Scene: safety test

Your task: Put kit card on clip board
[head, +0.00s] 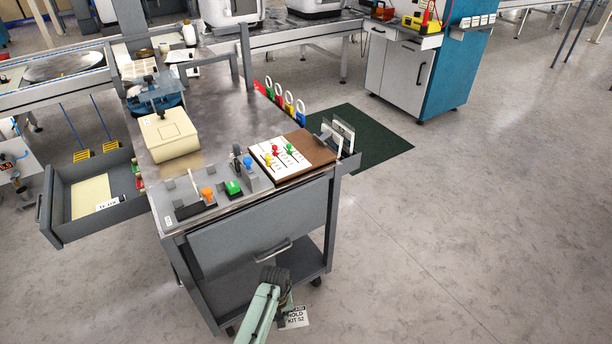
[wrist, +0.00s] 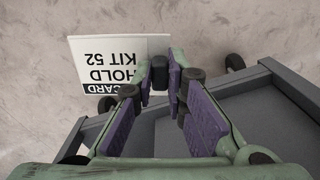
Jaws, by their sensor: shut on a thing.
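The kit card (head: 295,318) is a white card with black lettering, reading HOLD KIT 52. It also shows in the wrist view (wrist: 115,62), upside down, beyond my fingers. In the head view my gripper (head: 288,303) is low in front of the cart, above the floor. A brown board (head: 318,150) with white sheets and coloured pegs lies on the right front of the cart top; it may be the clip board, but I cannot tell for sure. The card is apart from it.
The grey cart (head: 250,235) has a closed front drawer with a handle. An open side drawer (head: 65,225) juts out left. Floor at right is clear.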

